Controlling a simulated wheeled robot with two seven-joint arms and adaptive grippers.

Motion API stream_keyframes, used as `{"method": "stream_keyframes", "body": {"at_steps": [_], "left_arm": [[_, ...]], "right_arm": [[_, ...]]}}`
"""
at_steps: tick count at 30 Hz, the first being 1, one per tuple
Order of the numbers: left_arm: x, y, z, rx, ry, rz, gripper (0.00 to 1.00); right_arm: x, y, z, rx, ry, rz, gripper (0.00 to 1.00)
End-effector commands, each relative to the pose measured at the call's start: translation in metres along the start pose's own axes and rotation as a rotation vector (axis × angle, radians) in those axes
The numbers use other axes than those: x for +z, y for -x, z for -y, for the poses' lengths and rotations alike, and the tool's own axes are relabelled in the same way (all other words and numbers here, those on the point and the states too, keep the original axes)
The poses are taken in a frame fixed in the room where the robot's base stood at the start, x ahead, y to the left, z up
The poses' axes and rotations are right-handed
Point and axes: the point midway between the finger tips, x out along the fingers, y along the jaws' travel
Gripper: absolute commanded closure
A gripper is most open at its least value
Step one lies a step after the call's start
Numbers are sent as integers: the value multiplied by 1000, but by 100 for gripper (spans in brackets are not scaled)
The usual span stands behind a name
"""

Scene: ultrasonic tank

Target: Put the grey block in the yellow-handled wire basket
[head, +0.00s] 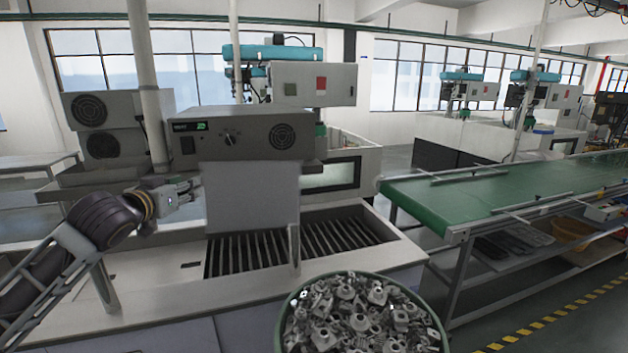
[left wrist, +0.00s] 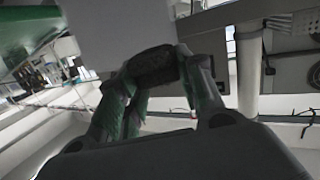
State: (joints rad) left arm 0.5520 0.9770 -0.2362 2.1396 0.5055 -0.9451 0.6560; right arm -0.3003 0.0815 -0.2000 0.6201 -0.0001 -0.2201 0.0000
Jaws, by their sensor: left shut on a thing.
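My left gripper (head: 192,188) is raised above the left part of the tank bench, close to the left edge of a pale grey machine panel. In the left wrist view its two fingers (left wrist: 158,72) are shut on a dark, small piece, which I take as the grey block (left wrist: 153,66). In shadow its colour looks nearly black. In the head view I cannot pick the block out from the fingertips. I cannot make out a yellow-handled wire basket in either view. My right gripper is in neither view.
The machine panel (head: 252,200) stands under a control box (head: 245,132). Dark slatted openings (head: 345,236) lie in the bench below. A round green-rimmed bin (head: 437,318) of metal parts stands in front. A green conveyor (head: 500,192) is at right, with a yellow-orange container (head: 572,232) under it.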

Motion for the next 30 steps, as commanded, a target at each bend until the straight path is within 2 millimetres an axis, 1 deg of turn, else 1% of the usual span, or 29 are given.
{"method": "stream_keyframes", "body": {"at_steps": [1,15,30], "left_arm": [[9,-1,-4,4,2,2,91],[83,-6,-33,10,3,1,91],[166,-2,-60,2,5,1,91]], "right_arm": [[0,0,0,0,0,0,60],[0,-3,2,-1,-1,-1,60],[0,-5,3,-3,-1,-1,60]]}}
